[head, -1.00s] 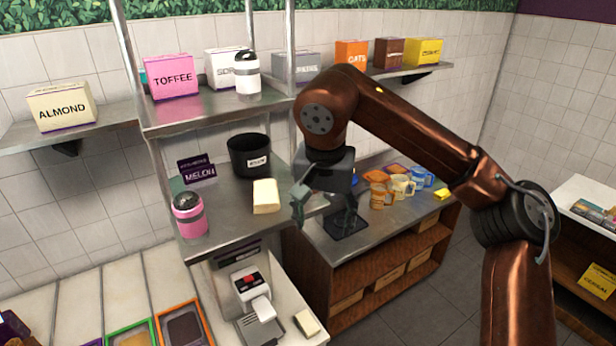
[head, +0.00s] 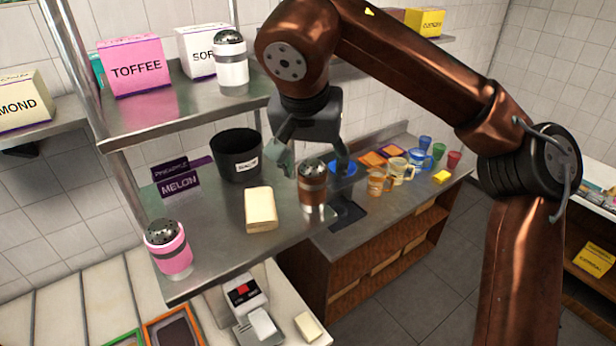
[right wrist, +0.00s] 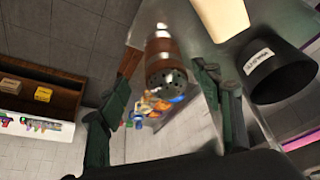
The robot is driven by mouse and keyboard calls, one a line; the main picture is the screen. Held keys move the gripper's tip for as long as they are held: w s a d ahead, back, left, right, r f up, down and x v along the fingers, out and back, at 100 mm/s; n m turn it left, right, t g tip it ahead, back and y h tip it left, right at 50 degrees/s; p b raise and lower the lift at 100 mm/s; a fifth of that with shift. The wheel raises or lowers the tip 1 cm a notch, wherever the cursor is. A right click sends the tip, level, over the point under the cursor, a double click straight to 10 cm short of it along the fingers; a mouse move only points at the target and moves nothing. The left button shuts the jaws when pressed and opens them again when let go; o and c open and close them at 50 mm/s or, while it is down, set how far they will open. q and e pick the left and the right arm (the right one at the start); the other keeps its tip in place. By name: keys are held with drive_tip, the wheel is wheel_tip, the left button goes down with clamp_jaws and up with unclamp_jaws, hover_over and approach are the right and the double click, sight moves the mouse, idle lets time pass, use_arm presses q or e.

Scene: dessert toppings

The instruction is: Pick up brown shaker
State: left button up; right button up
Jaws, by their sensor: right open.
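The brown shaker (head: 312,187) stands upright near the right end of the middle metal shelf (head: 215,245), with a dark perforated cap. My right gripper (head: 315,165) is open at its top, one finger to either side in the head view. In the right wrist view the shaker (right wrist: 162,55) shows between the two spread fingers of the gripper (right wrist: 167,75), cap towards the camera. I cannot tell whether a finger touches it. My left gripper is not in view.
A cream block (head: 260,209) and a black container (head: 237,155) stand left of the brown shaker. A pink shaker (head: 167,248) is at the shelf's front left, a white one (head: 230,62) on the upper shelf. Several mugs (head: 398,170) stand on the counter behind.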

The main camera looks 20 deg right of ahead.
sight(312, 186)
drive_tip(key=x, duration=0.2)
drive_tip(key=shift+f, duration=0.4)
drive_tip(key=x, duration=0.2)
drive_tip(key=p+x, duration=0.1)
drive_tip(key=shift+w+a+f, duration=0.2)
drive_tip(key=shift+w, duration=0.1)
drive_tip(key=shift+w+d+f, duration=0.1)
drive_tip(key=shift+w+f, duration=0.05)
drive_tip(key=shift+f, duration=0.3)
drive_tip(key=c, duration=0.6)
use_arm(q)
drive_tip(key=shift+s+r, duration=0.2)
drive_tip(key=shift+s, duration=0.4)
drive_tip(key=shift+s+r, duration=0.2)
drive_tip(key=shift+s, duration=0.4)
use_arm(e)
drive_tip(key=c, duration=0.7)
